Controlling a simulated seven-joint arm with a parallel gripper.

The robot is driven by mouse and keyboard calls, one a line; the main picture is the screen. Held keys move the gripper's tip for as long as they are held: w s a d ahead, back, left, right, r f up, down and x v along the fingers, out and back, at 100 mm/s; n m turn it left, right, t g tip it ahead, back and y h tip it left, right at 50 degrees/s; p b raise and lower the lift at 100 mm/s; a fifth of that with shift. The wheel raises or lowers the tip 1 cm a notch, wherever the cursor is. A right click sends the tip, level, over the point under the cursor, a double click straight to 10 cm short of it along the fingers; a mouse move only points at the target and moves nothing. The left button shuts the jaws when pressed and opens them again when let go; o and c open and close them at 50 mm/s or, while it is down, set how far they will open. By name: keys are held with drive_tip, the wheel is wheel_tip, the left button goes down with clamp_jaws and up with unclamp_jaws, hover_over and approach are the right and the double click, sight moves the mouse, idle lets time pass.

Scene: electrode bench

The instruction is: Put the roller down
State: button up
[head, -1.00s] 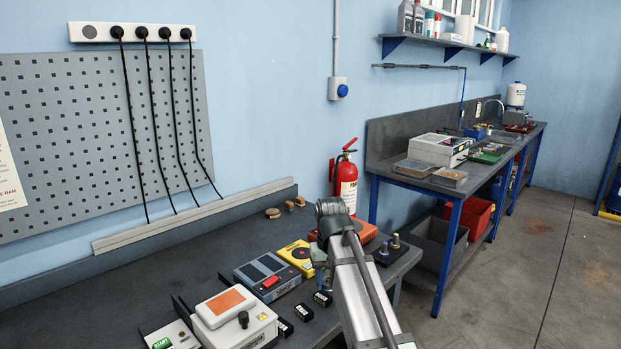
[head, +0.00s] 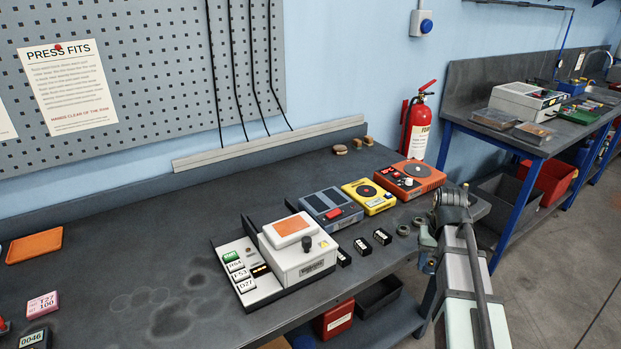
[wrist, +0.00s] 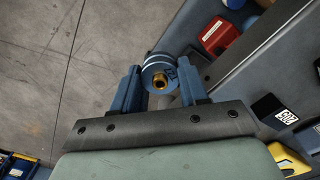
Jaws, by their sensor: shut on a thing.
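In the wrist view, a blue-grey roller (wrist: 160,66) with a brass-coloured centre sits between the two blue fingers of my gripper (wrist: 160,88). My gripper is shut on it. Below the roller are the concrete floor and the bench's front side, so it is held beside the bench edge rather than over the top. In the head view, my gripper (head: 428,262) hangs at the front right of the dark bench (head: 170,300); the roller cannot be made out there.
A white tester (head: 300,262), a blue-grey unit (head: 332,208), a yellow unit (head: 368,196) and an orange unit (head: 412,178) stand on the bench. Several small black blocks (head: 382,236) and two grey rings (head: 403,230) lie in front.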

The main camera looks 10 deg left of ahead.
drive_tip(key=shift+r, duration=0.3)
drive_tip(key=a+r+m, duration=0.2)
drive_tip(key=a+r, duration=0.5)
drive_tip(key=a, duration=0.4)
drive_tip(key=w+a+r+m, duration=0.1)
drive_tip(key=a+r, duration=0.5)
drive_tip(key=a, duration=0.5)
drive_tip(key=a+r+m, duration=0.2)
drive_tip(key=a+r, duration=0.5)
drive_tip(key=a, duration=0.4)
drive_tip(key=n, duration=0.9)
approach(192, 258)
drive_tip(key=shift+f, duration=3.2)
drive_tip(key=shift+f, duration=0.1)
